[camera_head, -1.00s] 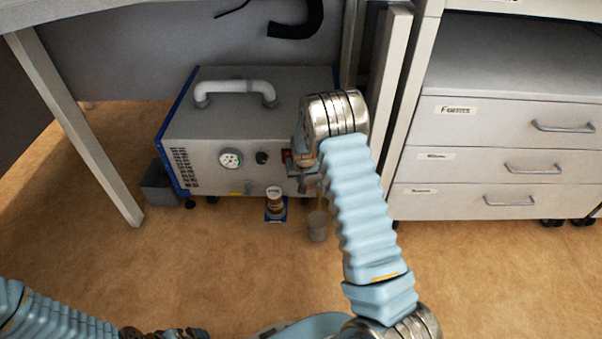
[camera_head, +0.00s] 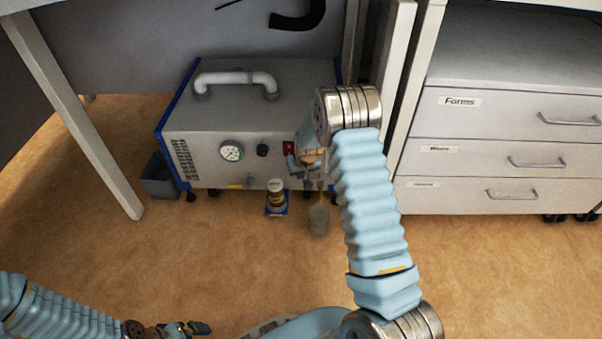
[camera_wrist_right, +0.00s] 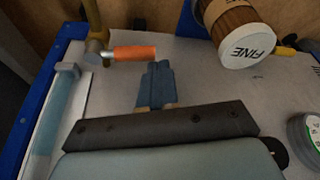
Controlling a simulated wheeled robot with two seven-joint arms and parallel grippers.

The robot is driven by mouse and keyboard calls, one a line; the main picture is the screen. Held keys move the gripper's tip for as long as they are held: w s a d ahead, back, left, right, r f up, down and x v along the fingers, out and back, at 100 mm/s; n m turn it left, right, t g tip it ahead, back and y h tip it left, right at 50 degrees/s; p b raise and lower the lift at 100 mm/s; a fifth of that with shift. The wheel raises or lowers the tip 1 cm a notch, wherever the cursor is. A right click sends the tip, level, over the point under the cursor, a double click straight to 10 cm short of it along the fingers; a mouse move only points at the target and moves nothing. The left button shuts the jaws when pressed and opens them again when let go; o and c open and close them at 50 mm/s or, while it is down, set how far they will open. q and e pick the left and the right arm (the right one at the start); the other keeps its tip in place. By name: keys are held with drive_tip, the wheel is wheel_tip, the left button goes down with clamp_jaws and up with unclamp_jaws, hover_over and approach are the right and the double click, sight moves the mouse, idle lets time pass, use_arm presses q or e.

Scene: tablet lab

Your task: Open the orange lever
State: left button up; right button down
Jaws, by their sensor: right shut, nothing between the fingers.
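The orange lever (camera_wrist_right: 135,52) shows in the right wrist view as a short orange sleeve. It sticks out to the right from a brass valve (camera_wrist_right: 95,48). My right gripper (camera_wrist_right: 158,72) has its blue fingers shut together, empty. Its tips are just below and right of the lever's free end in that view; I cannot tell whether they touch. In the head view the right gripper (camera_head: 312,172) is at the front of the grey machine (camera_head: 265,120), and the lever cannot be made out there. My left gripper (camera_head: 195,328) is at the bottom edge, its jaws unclear.
A brown bottle (camera_head: 276,196) marked FINE stands on a blue mat by the machine; its white cap (camera_wrist_right: 248,47) is near the fingers. A cup (camera_head: 318,220) stands below the valve area. A drawer cabinet (camera_head: 500,150) is right, a table leg (camera_head: 85,130) left.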

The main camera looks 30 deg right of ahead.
drive_tip(key=s+n+y+b, duration=0.2)
drive_tip(key=s+n, duration=0.5)
drive_tip(key=n, duration=0.4)
drive_tip(key=shift+s+a+g+y+b, duration=0.2)
drive_tip(key=shift+g+y+b, duration=0.2)
drive_tip(key=shift+y, duration=0.3)
drive_tip(key=shift+s+a, duration=0.45)
drive_tip(key=shift+s, duration=0.15)
